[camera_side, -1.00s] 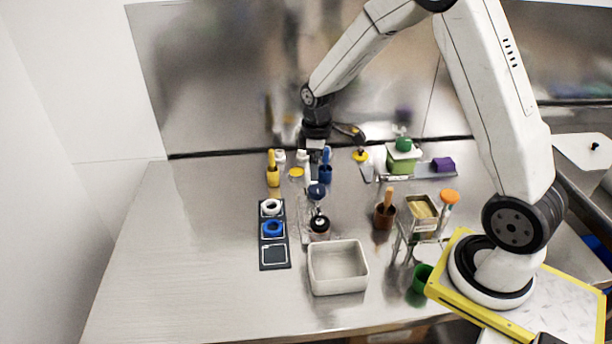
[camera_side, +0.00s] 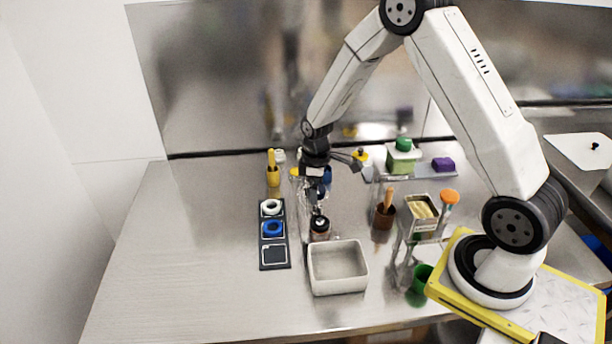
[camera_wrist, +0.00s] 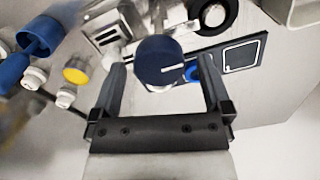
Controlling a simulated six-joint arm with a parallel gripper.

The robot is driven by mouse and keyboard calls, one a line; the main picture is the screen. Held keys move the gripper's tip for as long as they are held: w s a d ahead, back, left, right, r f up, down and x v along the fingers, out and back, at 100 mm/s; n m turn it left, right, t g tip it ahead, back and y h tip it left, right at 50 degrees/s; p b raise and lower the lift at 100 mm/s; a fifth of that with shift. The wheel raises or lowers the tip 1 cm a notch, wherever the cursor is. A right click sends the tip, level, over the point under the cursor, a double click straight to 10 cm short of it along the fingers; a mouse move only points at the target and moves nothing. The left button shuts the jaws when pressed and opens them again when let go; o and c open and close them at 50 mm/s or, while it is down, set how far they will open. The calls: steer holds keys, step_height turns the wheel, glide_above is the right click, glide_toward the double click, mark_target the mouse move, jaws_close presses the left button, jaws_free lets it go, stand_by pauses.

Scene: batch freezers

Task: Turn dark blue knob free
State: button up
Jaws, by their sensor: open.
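The dark blue knob (camera_wrist: 160,62) is round with a white line on its face. In the wrist view it sits between the two fingers of my gripper (camera_wrist: 162,80), toward their tips. The fingers are open, with a gap showing on both sides of the knob. In the side view my gripper (camera_side: 314,185) points down over the knob's fixture, and the knob is mostly hidden by it. A black round part in a pale ring (camera_side: 320,226) stands just in front of the knob. I cannot tell whether a finger touches the knob.
A dark tray (camera_side: 275,259) with a white ring and a blue ring lies to the left. A pale bin (camera_side: 338,270) stands in front. Behind are a yellow-handled holder (camera_side: 273,175) and a green-lidded box (camera_side: 402,158). A brown pot (camera_side: 384,215) stands right. The left table is clear.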

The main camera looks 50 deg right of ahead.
steer(key=c, duration=1.3)
steer(key=shift+m, duration=0.4)
steer(key=m, duration=0.4)
steer(key=shift+d, duration=0.1)
steer(key=m, duration=0.4)
steer(key=shift+d+m, duration=0.1)
steer(key=shift+m, duration=0.3)
steer(key=m, duration=0.4)
steer(key=shift+d, duration=0.1)
steer(key=shift+m, duration=2.2)
